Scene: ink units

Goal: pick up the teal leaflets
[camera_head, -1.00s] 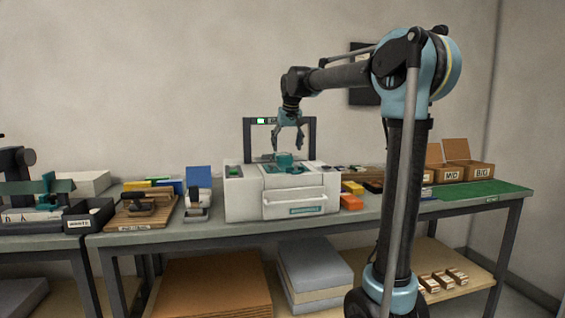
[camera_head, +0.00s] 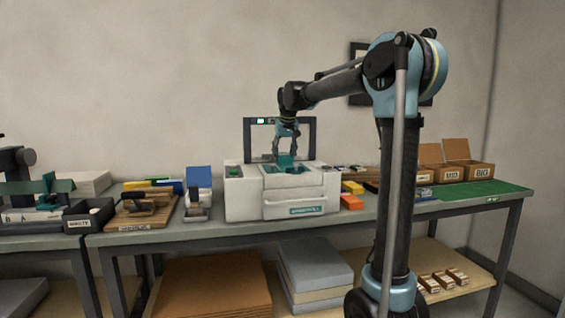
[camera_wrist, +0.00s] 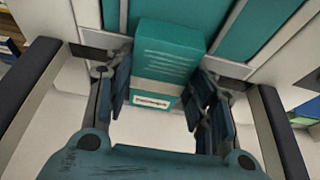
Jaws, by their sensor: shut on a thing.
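The teal leaflets (camera_wrist: 170,50) form a block with pale printed lines on top and a white label on the near end. In the head view the teal leaflets (camera_head: 285,161) stand out above the middle of the white machine (camera_head: 243,200). My gripper (camera_head: 286,150) points down over the machine, shut on the leaflets. In the wrist view its fingers (camera_wrist: 160,92) stand on either side of the block. Whether the block still touches the teal tray surface (camera_wrist: 232,42) beneath is hard to tell.
A dark frame with a green light (camera_head: 262,121) stands behind the machine. Orange blocks (camera_head: 351,202) lie to its right, and a stapler-like device (camera_head: 198,197) stands to its left.

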